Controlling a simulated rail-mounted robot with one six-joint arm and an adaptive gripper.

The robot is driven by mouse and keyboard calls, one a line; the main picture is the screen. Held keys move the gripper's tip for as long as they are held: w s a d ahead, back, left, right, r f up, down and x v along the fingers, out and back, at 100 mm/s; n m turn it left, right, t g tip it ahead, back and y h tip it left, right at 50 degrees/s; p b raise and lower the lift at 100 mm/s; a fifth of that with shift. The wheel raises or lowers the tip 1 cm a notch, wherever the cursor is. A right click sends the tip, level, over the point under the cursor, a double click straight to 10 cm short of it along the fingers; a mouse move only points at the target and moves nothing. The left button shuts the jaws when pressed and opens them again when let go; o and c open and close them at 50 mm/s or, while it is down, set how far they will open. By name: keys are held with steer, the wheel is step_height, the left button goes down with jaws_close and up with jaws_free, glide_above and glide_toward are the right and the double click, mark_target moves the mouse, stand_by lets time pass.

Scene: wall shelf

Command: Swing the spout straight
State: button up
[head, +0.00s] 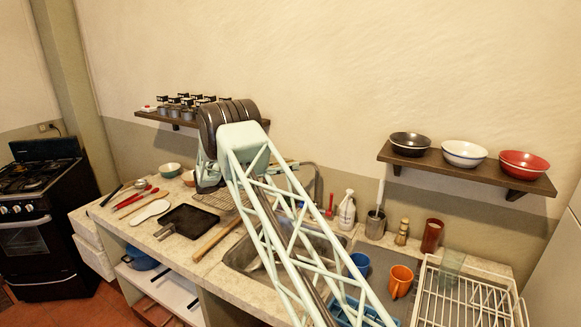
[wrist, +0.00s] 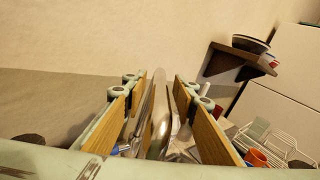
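The metal faucet spout (head: 318,182) stands at the back of the sink in the head view, partly hidden by my arm. In the wrist view my gripper (wrist: 158,82) has its two wood-padded fingers spread wide. A shiny metal tube, which looks like the spout (wrist: 161,112), runs lengthwise between them. Gaps show between the tube and both pads, so nothing is clamped. The sink basin (head: 242,257) is partly covered by my arm.
A shelf (head: 470,174) with bowls hangs at the right; another shelf (head: 150,115) with small jars is at the left. A spray bottle (head: 347,211), a utensil holder (head: 375,224), an orange mug (head: 400,281) and a white dish rack (head: 425,300) stand right of the sink.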

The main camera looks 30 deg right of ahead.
steer(key=shift+d, duration=0.2)
jaws_close()
